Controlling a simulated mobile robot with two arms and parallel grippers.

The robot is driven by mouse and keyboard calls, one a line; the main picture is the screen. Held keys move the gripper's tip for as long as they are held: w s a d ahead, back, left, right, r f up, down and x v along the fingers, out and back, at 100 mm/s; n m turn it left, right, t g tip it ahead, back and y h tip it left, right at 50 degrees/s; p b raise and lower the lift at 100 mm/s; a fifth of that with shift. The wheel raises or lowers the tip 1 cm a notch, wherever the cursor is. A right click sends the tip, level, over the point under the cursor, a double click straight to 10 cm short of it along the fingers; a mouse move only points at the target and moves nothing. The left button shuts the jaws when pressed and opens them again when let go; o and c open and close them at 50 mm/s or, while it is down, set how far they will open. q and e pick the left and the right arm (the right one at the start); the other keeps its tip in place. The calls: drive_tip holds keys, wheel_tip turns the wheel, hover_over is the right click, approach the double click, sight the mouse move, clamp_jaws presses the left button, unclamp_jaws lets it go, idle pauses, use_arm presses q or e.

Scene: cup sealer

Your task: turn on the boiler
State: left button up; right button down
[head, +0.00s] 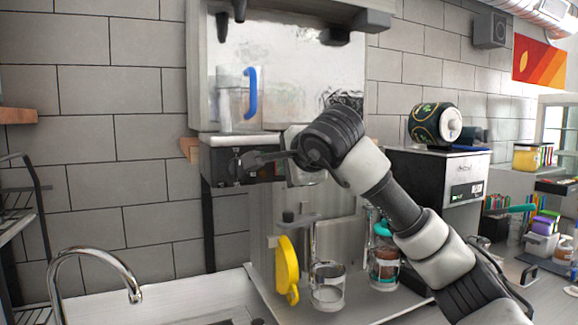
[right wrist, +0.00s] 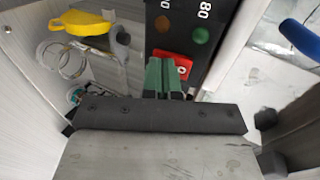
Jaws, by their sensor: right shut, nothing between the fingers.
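The boiler (head: 285,75) is a tall, pale metal machine on the wall side, with a dark control panel (head: 222,165) low on its front. The right wrist view shows this black panel (right wrist: 194,14) up close, with a green round spot, an orange round spot and a red switch (right wrist: 184,68) marked 0. My right gripper (head: 243,163) is shut and empty in front of the panel. Its green fingertips (right wrist: 164,66) are right beside the red switch and partly cover it. I cannot tell whether they touch it. My left gripper is not in view.
A yellow-handled item (head: 288,268) and glass jars (head: 327,287) are below the panel. A clear container with a blue handle (head: 250,95) is above it. A cup sealer-like machine (head: 440,180) stands to the right, and a sink tap (head: 95,260) is at lower left.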

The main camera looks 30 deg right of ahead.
drive_tip(key=shift+w+f, duration=0.1)
drive_tip(key=shift+f, duration=0.05)
idle(0.3)
drive_tip(key=shift+f, duration=0.15)
idle(0.5)
wheel_tip(320, 180, up, 2)
drive_tip(key=shift+p, duration=0.65)
drive_tip(key=shift+d, duration=0.1)
